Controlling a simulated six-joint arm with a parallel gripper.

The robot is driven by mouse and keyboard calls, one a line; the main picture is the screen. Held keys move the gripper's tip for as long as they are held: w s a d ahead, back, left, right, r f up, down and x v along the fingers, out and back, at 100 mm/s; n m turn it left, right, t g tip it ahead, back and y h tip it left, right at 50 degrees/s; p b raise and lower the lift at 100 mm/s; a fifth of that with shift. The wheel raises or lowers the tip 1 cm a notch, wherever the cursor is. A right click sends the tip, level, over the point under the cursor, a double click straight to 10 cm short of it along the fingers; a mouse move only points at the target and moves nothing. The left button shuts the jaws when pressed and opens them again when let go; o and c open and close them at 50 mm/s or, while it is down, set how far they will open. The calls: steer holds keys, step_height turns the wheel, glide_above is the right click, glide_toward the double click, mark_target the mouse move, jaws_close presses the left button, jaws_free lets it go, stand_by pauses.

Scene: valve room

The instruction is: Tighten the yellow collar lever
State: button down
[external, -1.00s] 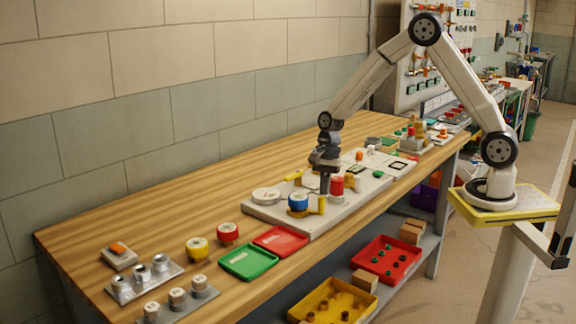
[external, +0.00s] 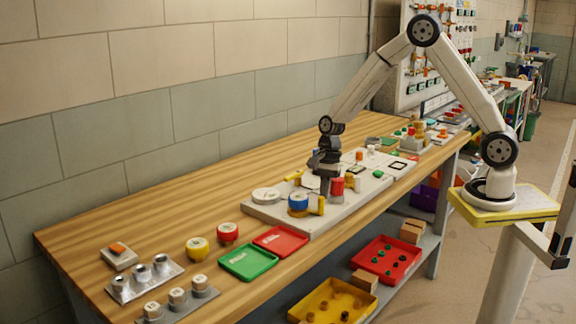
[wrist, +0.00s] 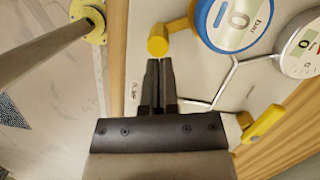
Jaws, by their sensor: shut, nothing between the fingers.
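A yellow lever with a round knob (wrist: 158,42) reaches out from under a blue-rimmed gauge (wrist: 240,18) marked bar. My gripper (wrist: 160,62) is shut and empty, its fingertips just below the knob in the wrist view; I cannot tell whether they touch it. In the external view the lever's yellow end (external: 319,206) stands beside the blue gauge (external: 298,202), and my gripper (external: 324,193) points down close behind it. A second yellow handle (wrist: 263,124) lies at the lower right in the wrist view.
A white-faced gauge (wrist: 304,48) sits next to the blue one on the pale panel (external: 280,218). A red cylinder (external: 337,187) stands right beside my gripper. Red (external: 281,240) and green (external: 248,262) trays lie left of the panel. Bare wood is free behind.

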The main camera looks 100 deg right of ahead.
mark_target(317, 223)
steer(key=shift+a+m, duration=0.35)
steer(key=shift+m, duration=0.15)
steer(key=shift+a+m+t, duration=0.4)
steer(key=shift+a+m, duration=0.3)
steer(key=shift+m, duration=0.4)
steer(key=a+m, duration=0.1)
steer(key=m, duration=0.1)
steer(key=w+a+m+h, duration=0.1)
steer(key=shift+a+m, duration=0.15)
steer(key=shift+m, duration=0.25)
steer(key=shift+w+a+m+t+h, duration=0.35)
steer(key=shift+a+m, duration=0.15)
steer(key=shift+m, duration=0.4)
steer(key=shift+w+a, duration=0.55)
steer(key=shift+w, duration=0.1)
steer(key=shift+r, duration=0.1)
steer(key=v, duration=0.9)
steer(key=shift+s+r, duration=0.15)
steer(key=shift+r, duration=0.25)
steer(key=shift+a, duration=0.15)
